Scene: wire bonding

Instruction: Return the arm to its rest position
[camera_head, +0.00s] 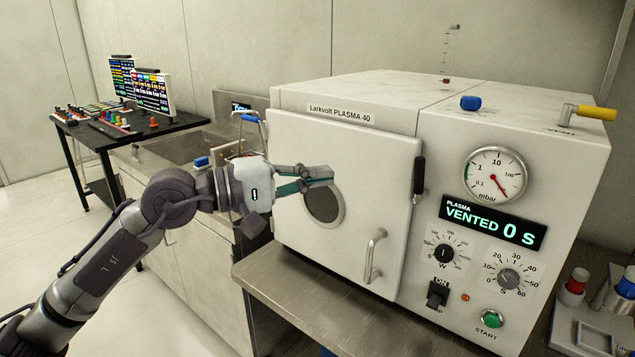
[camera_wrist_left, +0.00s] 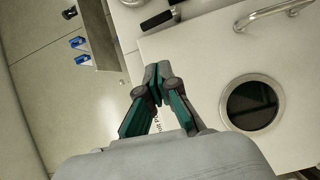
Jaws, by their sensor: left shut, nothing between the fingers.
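My left arm comes in from the left in the head view. Its gripper (camera_head: 328,176) is in front of the plasma machine's door (camera_head: 300,237), near the round window (camera_head: 325,204). The left gripper is shut and empty. In the left wrist view the fingertips (camera_wrist_left: 154,78) meet, with the white door and its round window (camera_wrist_left: 251,104) to the right. I cannot tell whether the fingers touch the door. My right gripper is in neither view.
The plasma machine (camera_head: 465,125) has a door handle (camera_head: 375,256) and a green start button (camera_head: 492,319); its display reads VENTED 0 s. A steel bench (camera_head: 262,275) runs below it. A black table (camera_head: 125,133) with control panels stands at the back left. Open floor lies left.

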